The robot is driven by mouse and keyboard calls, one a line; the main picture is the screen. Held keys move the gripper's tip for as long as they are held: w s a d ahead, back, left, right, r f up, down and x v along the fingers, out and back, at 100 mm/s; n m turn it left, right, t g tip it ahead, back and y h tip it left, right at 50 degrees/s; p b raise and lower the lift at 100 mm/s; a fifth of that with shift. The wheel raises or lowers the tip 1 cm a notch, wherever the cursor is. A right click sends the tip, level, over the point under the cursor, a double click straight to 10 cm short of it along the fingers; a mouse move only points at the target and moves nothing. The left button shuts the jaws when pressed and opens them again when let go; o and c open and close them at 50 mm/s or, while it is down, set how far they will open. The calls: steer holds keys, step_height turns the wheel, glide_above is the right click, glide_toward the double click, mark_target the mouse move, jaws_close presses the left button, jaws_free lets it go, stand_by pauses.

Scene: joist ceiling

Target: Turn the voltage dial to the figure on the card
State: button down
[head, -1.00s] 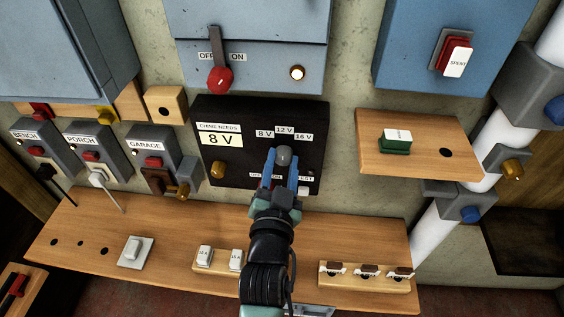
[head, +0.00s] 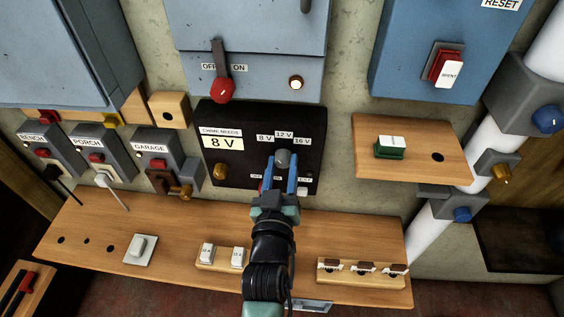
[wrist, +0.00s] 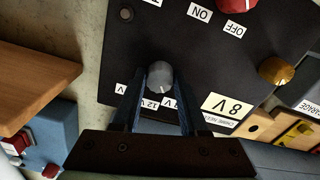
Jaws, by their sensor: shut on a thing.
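The grey voltage dial (head: 283,158) is on the black panel (head: 232,171), under the 8 V, 12 V and 16 V labels. My gripper (head: 281,164) has its blue fingers on either side of the dial and is shut on it. In the wrist view, the dial (wrist: 159,74) sits between the fingertips, and the labels appear upside down, partly behind the fingers. I cannot tell clearly which figure the dial points to. The cream card (head: 221,143) on the panel reads "CHIME NEEDS 8 V".
A brass knob (head: 221,172) is on the panel's left, and my fingers partly cover its lower labels. A red-handled lever (head: 223,90) and a lit lamp (head: 296,83) are above. The wooden shelf (head: 180,235) below carries switches. A green switch (head: 390,148) is to the right.

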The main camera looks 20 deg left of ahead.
steer(key=shift+n, duration=0.5)
steer(key=shift+c, duration=2.2)
jaws_free()
steer(key=p+v, duration=0.1)
steer(key=v, duration=1.2)
